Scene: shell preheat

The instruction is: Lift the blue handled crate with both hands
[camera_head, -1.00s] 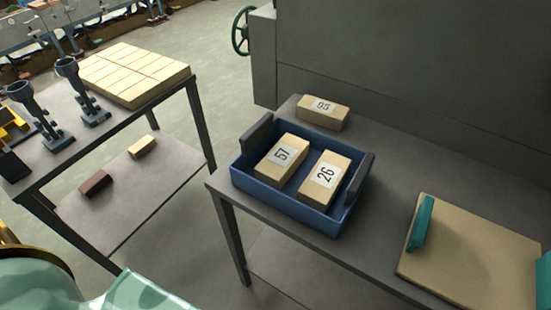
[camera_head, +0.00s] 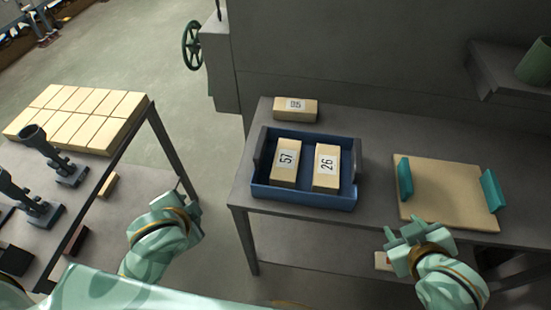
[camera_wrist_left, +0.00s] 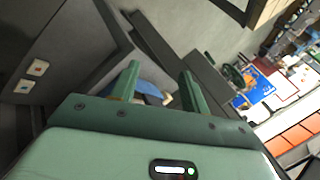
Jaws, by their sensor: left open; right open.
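The blue crate (camera_head: 300,198) sits on the grey table, with a dark grey handle at its left and right ends. Two tan blocks lie inside it, labelled 57 (camera_head: 286,163) and 26 (camera_head: 327,167). My left gripper (camera_head: 196,198) is to the left of the table's front corner, apart from the crate; its fingers are hard to make out there. In the left wrist view its two green fingers (camera_wrist_left: 160,84) are apart with nothing gripped, and a bit of blue shows beyond them. My right gripper (camera_head: 402,232) is open and empty at the table's front edge, right of the crate.
A tan block (camera_head: 295,109) lies behind the crate. A tan board (camera_head: 445,190) with teal handles lies to its right, near my right gripper. A side table at the left holds pale blocks (camera_head: 80,115) and dark stands (camera_head: 68,170). A grey wall closes the back.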

